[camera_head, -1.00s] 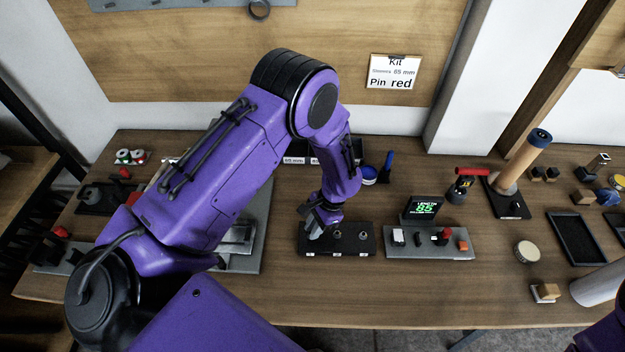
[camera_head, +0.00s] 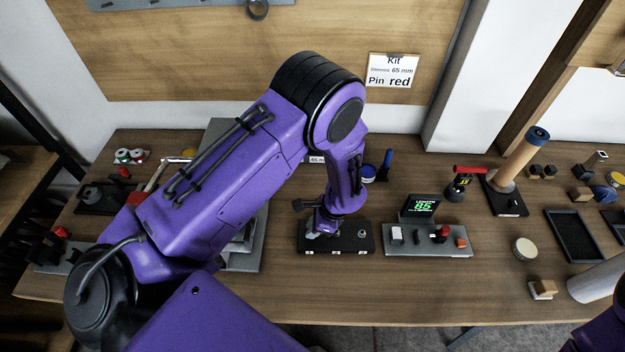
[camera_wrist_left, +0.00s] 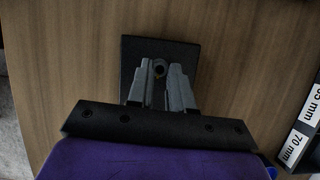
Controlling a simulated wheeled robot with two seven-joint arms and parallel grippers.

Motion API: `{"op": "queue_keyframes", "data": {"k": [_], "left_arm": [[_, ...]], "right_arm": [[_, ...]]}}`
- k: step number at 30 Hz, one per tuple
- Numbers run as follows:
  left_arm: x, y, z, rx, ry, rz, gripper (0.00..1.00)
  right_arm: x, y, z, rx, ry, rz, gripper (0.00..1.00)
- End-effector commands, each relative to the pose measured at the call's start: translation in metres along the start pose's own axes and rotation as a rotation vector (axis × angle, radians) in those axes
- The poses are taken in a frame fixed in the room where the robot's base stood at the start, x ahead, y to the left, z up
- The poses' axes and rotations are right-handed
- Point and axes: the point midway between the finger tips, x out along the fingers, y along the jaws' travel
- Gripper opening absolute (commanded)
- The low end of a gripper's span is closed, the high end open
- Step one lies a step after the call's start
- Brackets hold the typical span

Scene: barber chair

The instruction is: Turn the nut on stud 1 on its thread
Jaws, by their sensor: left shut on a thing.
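The black stud block (camera_head: 348,246) stands near the front middle of the bench, with small white tags on its front. One stud (camera_head: 362,233) shows at its right end; my left gripper hides the others in the head view. My left gripper (camera_head: 324,230) points down at the left to middle part of the block. In the left wrist view its grey fingers (camera_wrist_left: 160,78) are close together over the black block (camera_wrist_left: 130,48), closed on a small round piece, apparently the nut (camera_wrist_left: 158,70). The stud number cannot be read. My right gripper is out of view.
Just right of the block is a grey tray (camera_head: 400,250) with small parts and a display (camera_head: 421,208) reading 85. Behind are a blue-topped jar (camera_head: 368,173) and a blue upright piece (camera_head: 386,163). A grey plate (camera_head: 250,258) lies left. Bare wood lies in front.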

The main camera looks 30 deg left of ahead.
Motion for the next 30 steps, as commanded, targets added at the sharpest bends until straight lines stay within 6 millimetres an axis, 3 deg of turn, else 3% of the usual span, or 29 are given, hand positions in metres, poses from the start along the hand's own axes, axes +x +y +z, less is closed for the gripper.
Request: {"op": "queue_keyframes", "data": {"k": [10,11,13,23,26,30], "left_arm": [[0.002,0.003,0.001,0.005,-0.004,0.006,0.0],[0.002,0.003,0.001,0.004,-0.004,0.006,0.23],[0.002,0.003,0.001,0.004,-0.003,0.005,0.46],[-0.003,0.0,-0.001,0.001,0.001,0.0,0.46],[-0.017,0.0,-0.001,0.001,0.003,-0.003,0.46],[-0.05,0.001,-0.001,0.001,0.003,-0.004,0.46]], "right_arm": [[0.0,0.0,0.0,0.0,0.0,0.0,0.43],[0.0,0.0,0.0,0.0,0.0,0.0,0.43],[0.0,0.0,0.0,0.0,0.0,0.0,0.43],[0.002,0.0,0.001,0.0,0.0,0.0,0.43],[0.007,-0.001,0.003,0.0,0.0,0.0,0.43],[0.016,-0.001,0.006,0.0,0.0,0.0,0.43]]}}
